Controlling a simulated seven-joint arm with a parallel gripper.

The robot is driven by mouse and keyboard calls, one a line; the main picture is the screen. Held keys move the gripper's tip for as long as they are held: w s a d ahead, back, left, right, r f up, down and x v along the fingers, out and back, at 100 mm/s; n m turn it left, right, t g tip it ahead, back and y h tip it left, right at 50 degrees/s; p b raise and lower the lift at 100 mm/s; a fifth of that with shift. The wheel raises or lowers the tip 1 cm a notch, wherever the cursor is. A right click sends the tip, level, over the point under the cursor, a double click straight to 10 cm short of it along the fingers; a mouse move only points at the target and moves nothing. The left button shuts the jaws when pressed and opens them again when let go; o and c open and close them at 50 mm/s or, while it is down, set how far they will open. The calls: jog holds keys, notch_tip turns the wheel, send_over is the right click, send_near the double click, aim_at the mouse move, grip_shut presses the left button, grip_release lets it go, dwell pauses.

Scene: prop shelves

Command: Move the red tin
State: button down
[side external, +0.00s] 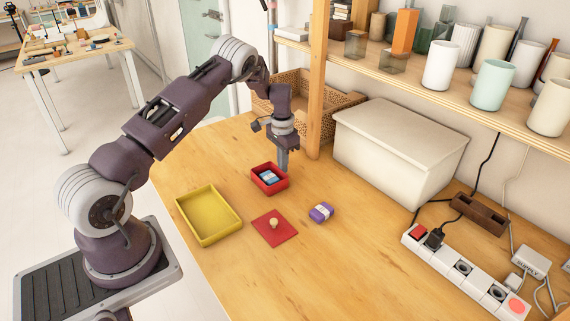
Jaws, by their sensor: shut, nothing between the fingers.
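The red tin (256,182) sits open on the wooden table, with a blue and white item (269,176) inside it. A flat red square with a pale knob, looking like a lid (265,236), lies on the table in front of the tin. My gripper (283,169) points down at the tin's back right side. It is shut with nothing in it. Its tips overlap the tin's far rim in this view, and I cannot tell whether they touch it.
A yellow tray (182,214) lies left of the tin. A small purple item (321,212) lies right of the lid. A lidded white box (395,155), a wicker basket (341,104) and a wooden post (317,80) stand behind. A power strip (462,275) lies at right.

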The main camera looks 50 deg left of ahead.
aim_at(266, 177)
jog(key=s, duration=1)
jog(key=shift+s+a, duration=0.15)
jog(key=shift+s, duration=0.05)
jog(key=w, duration=0.4)
notch_tip(266, 177, up, 11)
jog(key=s+d+r+t, duration=0.1)
jog(key=s+d+r, duration=0.1)
jog(key=d+r, duration=0.5)
jog(key=s+d+r+t, duration=0.1)
jog(key=s+d+r, duration=0.2)
jog(key=d+r, duration=0.35)
jog(key=s+d+r+t, duration=0.2)
jog(key=s+d+r, duration=0.5)
jog(key=s+r, duration=0.15)
jog(key=s+d+f+t, duration=0.1)
jog(key=s+d, duration=0.3)
jog(key=s, duration=0.9)
jog(key=shift+s+f+t, duration=0.2)
jog(key=shift+t, duration=0.1)
